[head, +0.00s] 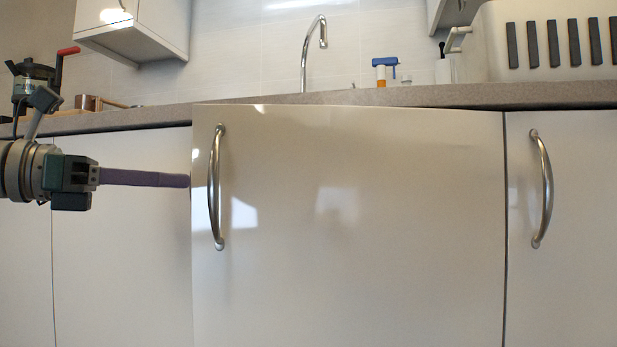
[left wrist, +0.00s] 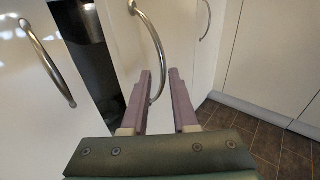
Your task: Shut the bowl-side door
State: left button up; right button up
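A glossy white cabinet door (head: 350,220) stands slightly ajar in the middle of the head view, its free edge at the left with a curved metal handle (head: 215,190). In the left wrist view a dark gap (left wrist: 92,55) shows beside this door's edge, and its handle (left wrist: 152,45) shows ahead of the fingers. My left gripper (head: 188,181) reaches in from the left, fingertips at the door's free edge; contact is unclear. Its two purple fingers (left wrist: 160,75) are apart with nothing gripped between them. No bowl is visible. My right gripper is not in view.
A closed door with a handle (head: 542,190) stands to the right. The countertop (head: 400,97) runs above the doors, with a tap (head: 308,50) and a blue-topped bottle (head: 382,72). Tiled floor (left wrist: 262,135) is clear at the lower right of the left wrist view.

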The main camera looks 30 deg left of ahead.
pick_arm(q)
jog(key=shift+d, duration=0.1)
dwell(0.4)
jog(key=p+v, duration=0.4)
jog(key=v, duration=0.6)
jog(key=shift+p, duration=0.3)
jog(key=shift+c, duration=0.3)
